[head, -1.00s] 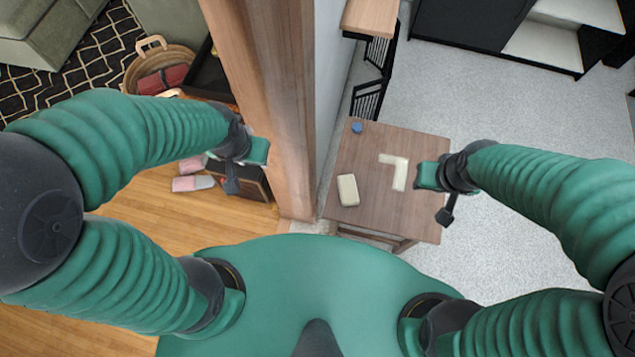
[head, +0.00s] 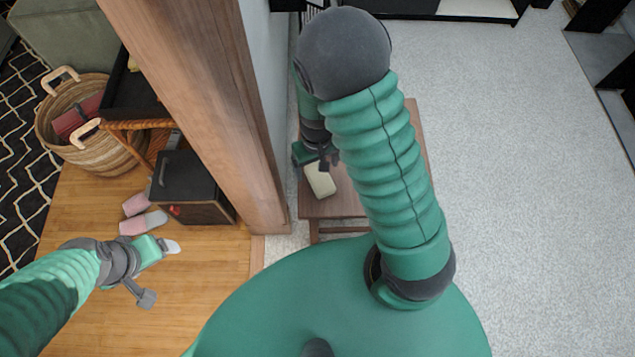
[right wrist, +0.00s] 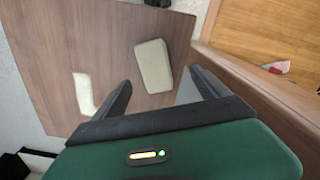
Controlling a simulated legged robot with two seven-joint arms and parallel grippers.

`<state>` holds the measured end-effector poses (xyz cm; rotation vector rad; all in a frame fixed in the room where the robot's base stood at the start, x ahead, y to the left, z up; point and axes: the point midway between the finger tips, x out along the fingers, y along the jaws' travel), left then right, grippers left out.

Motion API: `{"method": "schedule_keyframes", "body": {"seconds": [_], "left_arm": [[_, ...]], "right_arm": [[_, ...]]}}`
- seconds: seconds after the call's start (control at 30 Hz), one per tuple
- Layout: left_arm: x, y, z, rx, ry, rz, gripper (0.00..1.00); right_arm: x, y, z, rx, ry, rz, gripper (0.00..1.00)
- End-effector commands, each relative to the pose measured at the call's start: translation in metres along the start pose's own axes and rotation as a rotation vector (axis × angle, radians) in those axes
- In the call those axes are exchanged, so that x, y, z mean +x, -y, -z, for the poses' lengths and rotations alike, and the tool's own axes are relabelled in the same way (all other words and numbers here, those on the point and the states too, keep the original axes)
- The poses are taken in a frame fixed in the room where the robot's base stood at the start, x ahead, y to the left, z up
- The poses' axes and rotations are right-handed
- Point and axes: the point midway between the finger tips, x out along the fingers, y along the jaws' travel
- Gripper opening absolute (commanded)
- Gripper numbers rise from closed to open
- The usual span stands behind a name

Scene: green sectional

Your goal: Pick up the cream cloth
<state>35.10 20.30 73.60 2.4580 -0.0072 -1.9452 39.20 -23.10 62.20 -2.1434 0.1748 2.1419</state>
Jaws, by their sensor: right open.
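A cream rounded block, perhaps a folded cloth (head: 320,180), lies on the small brown table (head: 335,205). It also shows in the right wrist view (right wrist: 153,65). A flat, pale L-shaped piece (right wrist: 85,93) lies beside it on the table; in the head view my right arm hides it. I cannot tell for certain which is the cloth. My right gripper (head: 318,158) is just above the block. In the right wrist view its fingers (right wrist: 160,80) are apart and empty, with the block beyond and between the tips. My left gripper (head: 163,246) hangs over the wooden floor; its jaws are unclear.
A thick wooden post (head: 200,80) and wall end stand close to the table's left side. Left of it are a wicker basket (head: 95,145), a black box (head: 190,185) and pink slippers (head: 143,222) on the floor. The pale floor (head: 520,200) on the right is clear.

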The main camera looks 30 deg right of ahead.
Motion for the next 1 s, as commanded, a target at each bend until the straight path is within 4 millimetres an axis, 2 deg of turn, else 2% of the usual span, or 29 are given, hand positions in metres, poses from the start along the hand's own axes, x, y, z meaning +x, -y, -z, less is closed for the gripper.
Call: {"method": "schedule_keyframes", "body": {"seconds": [0.03, 0.1, 0.27, 0.53, 0.77, 1.0], "left_arm": [[0.010, 0.000, -0.002, 0.001, 0.000, 0.000, 0.80], [0.015, 0.000, -0.003, 0.001, 0.000, 0.000, 0.80], [0.019, 0.000, -0.004, 0.001, 0.000, 0.000, 0.80], [0.045, 0.000, -0.011, 0.000, 0.000, 0.000, 0.80], [0.043, 0.000, -0.010, 0.001, 0.000, 0.000, 0.80], [0.043, 0.000, -0.010, 0.001, 0.000, 0.000, 0.80]], "right_arm": [[0.018, -0.001, -0.001, 0.002, 0.004, 0.000, 0.85], [0.029, -0.001, -0.001, 0.002, 0.003, 0.000, 0.85], [0.040, 0.000, 0.000, 0.001, -0.001, -0.003, 0.85], [0.086, -0.006, 0.004, 0.001, 0.002, -0.002, 0.85], [0.086, -0.007, 0.004, 0.001, -0.001, -0.001, 0.85], [0.086, -0.006, 0.004, 0.000, -0.001, -0.002, 0.56]]}}
